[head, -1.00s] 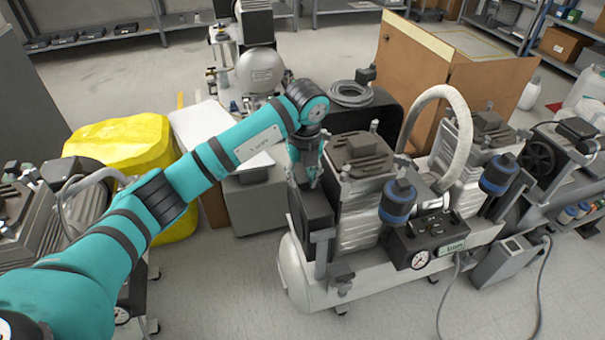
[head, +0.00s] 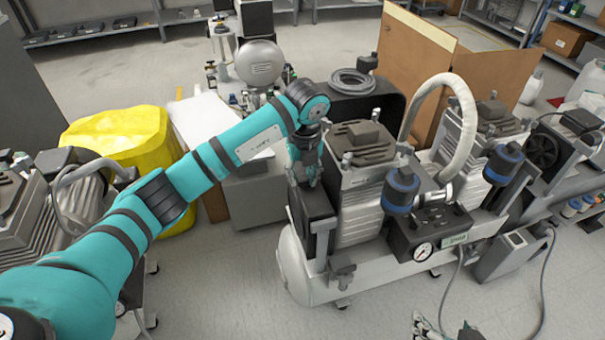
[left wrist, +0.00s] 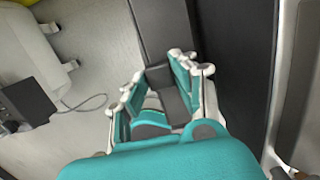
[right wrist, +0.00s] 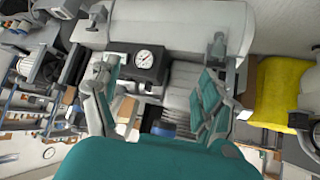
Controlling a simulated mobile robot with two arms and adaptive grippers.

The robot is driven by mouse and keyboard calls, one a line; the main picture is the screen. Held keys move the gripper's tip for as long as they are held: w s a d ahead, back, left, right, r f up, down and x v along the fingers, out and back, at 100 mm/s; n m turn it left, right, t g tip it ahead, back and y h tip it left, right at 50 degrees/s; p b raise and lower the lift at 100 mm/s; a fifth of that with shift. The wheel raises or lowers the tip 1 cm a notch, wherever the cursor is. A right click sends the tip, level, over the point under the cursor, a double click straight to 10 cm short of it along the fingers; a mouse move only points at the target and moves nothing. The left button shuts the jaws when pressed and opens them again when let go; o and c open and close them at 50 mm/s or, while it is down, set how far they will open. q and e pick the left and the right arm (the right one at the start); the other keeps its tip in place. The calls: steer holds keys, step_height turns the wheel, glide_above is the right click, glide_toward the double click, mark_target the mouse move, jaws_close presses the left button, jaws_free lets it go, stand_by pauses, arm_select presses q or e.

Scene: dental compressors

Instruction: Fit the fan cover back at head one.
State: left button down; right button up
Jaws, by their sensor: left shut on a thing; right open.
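The fan cover (head: 316,212), a dark, thick panel, stands upright at the left end of the nearer-left compressor head (head: 362,200), which I take as head one. I cannot tell whether it is seated or slightly apart. My left gripper (head: 306,182) reaches down onto its top edge and is shut on it; the left wrist view shows the fingers (left wrist: 162,78) around a dark part of the cover (left wrist: 160,28). My right gripper (head: 440,328) shows at the bottom edge of the head view. In the right wrist view it (right wrist: 160,72) is open and empty, facing the compressor.
A white tank (head: 300,275) lies under the heads, with a gauge box (head: 425,235) in front. A pale hose (head: 425,105) arches between the heads. A yellow-covered item (head: 125,140) stands left. Floor in front (head: 400,310) is clear apart from a cable.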

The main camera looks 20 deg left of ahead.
arm_select(q)
steer(key=shift+f+b, duration=0.35)
steer(key=shift+f, duration=0.4)
steer(key=shift+f+b, duration=0.4)
steer(key=shift+f, duration=0.2)
arm_select(e)
steer(key=w+a+r+t+y, duration=0.1)
steer(key=w+a+r+t, duration=0.1)
steer(key=w+r+t, duration=0.2)
steer(key=shift+w+r, duration=0.45)
steer(key=shift+r, duration=0.3)
steer(key=shift+s+f, duration=0.2)
steer(key=shift+f, duration=0.15)
steer(key=shift+s+d+f+g, duration=0.2)
steer(key=shift+s+f+g, duration=0.15)
steer(key=shift+f, duration=0.25)
steer(key=shift+r, duration=0.2)
arm_select(q)
steer(key=shift+f+p, duration=0.25)
steer(key=shift+p, duration=0.1)
arm_select(e)
steer(key=shift+s+d+f+g, duration=0.3)
steer(key=shift+s+f+g, duration=0.2)
steer(key=shift+f, duration=0.25)
